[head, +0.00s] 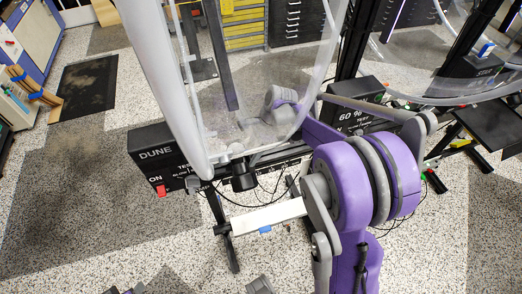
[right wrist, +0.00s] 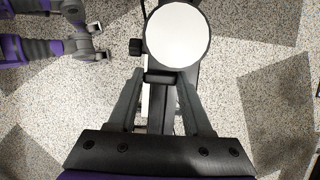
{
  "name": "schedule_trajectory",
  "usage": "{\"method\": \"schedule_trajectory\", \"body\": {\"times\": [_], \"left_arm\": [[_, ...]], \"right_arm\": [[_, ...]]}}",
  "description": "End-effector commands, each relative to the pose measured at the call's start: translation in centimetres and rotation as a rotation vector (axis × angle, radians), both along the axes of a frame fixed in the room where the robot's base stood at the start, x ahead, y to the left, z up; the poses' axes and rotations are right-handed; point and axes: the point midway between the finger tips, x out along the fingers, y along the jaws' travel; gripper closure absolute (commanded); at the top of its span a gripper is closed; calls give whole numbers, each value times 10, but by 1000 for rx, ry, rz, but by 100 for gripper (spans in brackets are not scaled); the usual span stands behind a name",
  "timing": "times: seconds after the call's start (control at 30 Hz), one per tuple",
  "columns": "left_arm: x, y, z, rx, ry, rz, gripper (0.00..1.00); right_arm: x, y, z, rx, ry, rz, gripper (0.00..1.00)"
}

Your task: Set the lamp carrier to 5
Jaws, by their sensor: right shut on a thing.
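My right gripper (right wrist: 160,82) is shut on a black block under a round white disc (right wrist: 177,35), which I take for the lamp carrier (right wrist: 160,76). A black knob (right wrist: 135,46) sticks out at its left. In the head view my right arm (head: 345,190) comes in from the lower right and hides its fingertips. My left gripper (right wrist: 99,42) hangs empty at the left of the right wrist view, fingers apart.
A large clear acrylic wheel (head: 157,70) with a white rim stands close to my right arm. Another wheel stands at the right. The speckled floor at the left is open.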

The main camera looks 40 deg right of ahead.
Motion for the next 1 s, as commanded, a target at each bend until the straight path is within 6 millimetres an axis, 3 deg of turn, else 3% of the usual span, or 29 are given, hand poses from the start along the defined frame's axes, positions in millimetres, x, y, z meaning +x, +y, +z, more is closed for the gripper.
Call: {"method": "schedule_trajectory", "body": {"times": [0.23,0.27,0.4,0.77,1.0], "left_arm": [[0,0,0,0,0,0,50],[0,0,0,0,0,0,50],[0,0,0,0,0,0,50],[0,0,1,0,0,0,50],[1,0,5,0,-2,0,50]], "right_arm": [[1,0,1,0,-2,1,100],[1,0,1,1,-2,1,45],[0,0,0,1,-2,1,20],[0,-2,4,0,-1,0,20],[-5,-17,42,0,-1,-1,20]]}}
